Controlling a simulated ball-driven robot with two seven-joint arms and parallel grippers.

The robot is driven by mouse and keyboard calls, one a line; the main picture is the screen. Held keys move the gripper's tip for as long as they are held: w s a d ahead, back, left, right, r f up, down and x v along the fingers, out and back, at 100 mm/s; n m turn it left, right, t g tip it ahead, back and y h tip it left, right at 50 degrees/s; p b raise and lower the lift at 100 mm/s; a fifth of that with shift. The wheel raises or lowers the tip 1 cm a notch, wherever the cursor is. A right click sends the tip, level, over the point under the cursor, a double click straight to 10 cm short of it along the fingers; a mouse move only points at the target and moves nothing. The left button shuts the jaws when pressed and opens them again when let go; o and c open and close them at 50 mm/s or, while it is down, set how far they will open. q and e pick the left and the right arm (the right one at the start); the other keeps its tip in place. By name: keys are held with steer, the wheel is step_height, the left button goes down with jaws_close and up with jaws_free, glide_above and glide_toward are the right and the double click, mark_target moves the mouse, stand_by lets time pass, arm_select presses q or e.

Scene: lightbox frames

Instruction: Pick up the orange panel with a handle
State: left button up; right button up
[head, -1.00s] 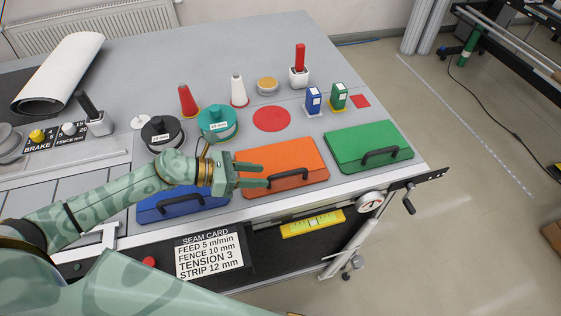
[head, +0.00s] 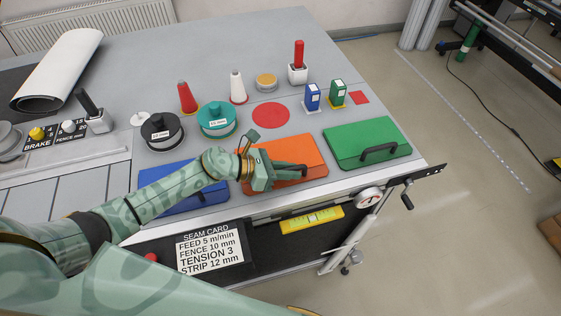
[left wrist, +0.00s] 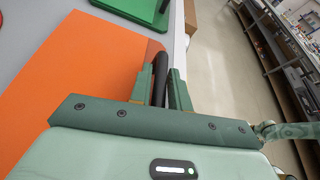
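The orange panel (head: 265,154) is a flat slab lying on the grey table near its front edge, between a blue and a green one. Its black handle (head: 291,166) is on the front part of its top. My left gripper (head: 291,176) is at this handle. In the left wrist view, the two green fingers (left wrist: 161,88) stand close on either side of the black handle (left wrist: 161,64), with the orange surface (left wrist: 85,75) to the left. They look shut on it. The panel appears to rest flat. My right gripper is not in view.
The green panel (head: 350,139) lies to the right, the blue panel (head: 165,174) to the left, partly behind my arm. Two spools, a teal one (head: 216,119) and a black one (head: 160,131), stand behind. A gauge (head: 369,197) and yellow level (head: 312,219) are at the front edge.

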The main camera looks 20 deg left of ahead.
arm_select(q)
jaws_close()
steer(key=shift+r, duration=0.1)
